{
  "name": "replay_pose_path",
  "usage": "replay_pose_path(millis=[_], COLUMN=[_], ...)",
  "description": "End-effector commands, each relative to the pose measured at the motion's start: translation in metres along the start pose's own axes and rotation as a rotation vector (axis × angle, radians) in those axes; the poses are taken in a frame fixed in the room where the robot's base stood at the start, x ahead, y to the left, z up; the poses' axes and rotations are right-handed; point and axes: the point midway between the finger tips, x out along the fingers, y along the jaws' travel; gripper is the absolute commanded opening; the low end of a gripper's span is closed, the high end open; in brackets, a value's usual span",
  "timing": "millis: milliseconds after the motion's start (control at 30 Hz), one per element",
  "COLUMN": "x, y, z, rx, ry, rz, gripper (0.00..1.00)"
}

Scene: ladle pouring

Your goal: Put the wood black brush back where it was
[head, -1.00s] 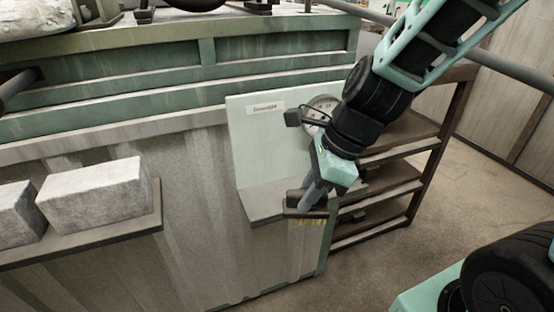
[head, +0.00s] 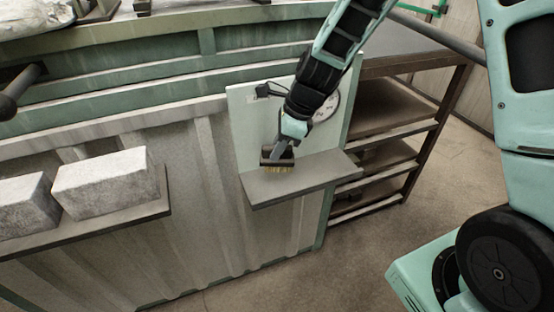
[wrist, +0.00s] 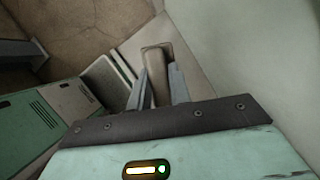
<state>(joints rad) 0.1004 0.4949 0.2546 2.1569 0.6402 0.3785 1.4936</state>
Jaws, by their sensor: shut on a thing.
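The brush has a dark block and yellowish bristles (head: 277,169) pointing down. In the head view it is at the left part of the small grey shelf (head: 312,182), close to the pale green back panel. I cannot tell whether the bristles touch the shelf. My gripper (head: 279,151) comes down from the upper right and is shut on the brush. In the wrist view the brush's brownish handle (wrist: 158,62) shows between the two grey fingers (wrist: 159,88); its bristles are hidden there.
A round gauge (head: 327,106) sits on the back panel, partly behind my arm. Pale stone blocks (head: 105,183) rest on a ledge at the left. A rack (head: 395,115) with dark shelves stands to the right. The right part of the small shelf is bare.

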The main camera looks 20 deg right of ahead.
Motion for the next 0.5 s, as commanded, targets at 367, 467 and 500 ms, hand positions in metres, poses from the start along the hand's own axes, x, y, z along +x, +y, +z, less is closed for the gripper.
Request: replay_pose_path(millis=[367, 467, 500], x=[0.038, 0.040, 0.039], y=[-0.001, -0.004, -0.004], z=[-0.015, -0.015, -0.014], rx=[0.001, -0.001, -0.001], ry=[-0.001, -0.001, -0.001], rz=[0.002, -0.001, -0.001], gripper=[0.00, 0.00, 0.00])
